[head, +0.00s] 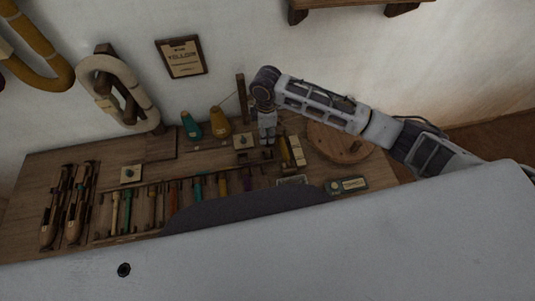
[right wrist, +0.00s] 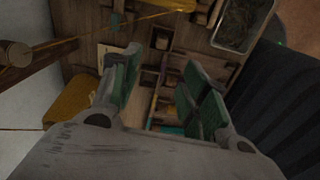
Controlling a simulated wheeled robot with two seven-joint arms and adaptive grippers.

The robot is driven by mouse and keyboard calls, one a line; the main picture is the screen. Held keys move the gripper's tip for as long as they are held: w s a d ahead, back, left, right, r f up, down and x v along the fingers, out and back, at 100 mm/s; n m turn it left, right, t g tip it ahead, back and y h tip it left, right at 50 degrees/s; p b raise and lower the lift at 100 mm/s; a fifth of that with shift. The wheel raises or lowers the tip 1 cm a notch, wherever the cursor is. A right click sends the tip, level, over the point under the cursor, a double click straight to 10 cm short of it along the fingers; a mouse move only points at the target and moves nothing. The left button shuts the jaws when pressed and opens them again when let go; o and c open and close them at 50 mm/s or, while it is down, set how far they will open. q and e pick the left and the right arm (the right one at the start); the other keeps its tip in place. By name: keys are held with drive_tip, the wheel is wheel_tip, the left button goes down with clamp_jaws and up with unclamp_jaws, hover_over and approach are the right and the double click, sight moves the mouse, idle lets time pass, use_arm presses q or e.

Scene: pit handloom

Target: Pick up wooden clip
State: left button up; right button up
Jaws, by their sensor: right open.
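My right gripper (head: 267,140) points down over the back middle of the wooden table (head: 30,190). In the right wrist view its two green-padded fingers (right wrist: 162,62) stand apart with nothing held between them. Small wooden pieces and compartments (right wrist: 150,80) lie below and between the fingers. I cannot tell for sure which small piece is the wooden clip; it is too small and dark, or partly hidden by the gripper. My left gripper is not in view.
Yellow (head: 220,122) and teal (head: 191,125) cones stand left of the gripper. A round wooden board (head: 340,145) lies to its right. A rack of coloured tools lies in front, and two shuttles (head: 57,208) lie at left. A metal tray (right wrist: 241,22) shows in the wrist view.

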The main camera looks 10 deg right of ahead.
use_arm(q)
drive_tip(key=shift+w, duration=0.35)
use_arm(e)
drive_tip(key=shift+d+n, duration=0.1)
drive_tip(key=shift+n, duration=0.3)
hover_over(267, 151)
wheel_tip(267, 151, down, 8)
drive_tip(key=shift+w, duration=0.1)
drive_tip(key=shift+f, duration=0.3)
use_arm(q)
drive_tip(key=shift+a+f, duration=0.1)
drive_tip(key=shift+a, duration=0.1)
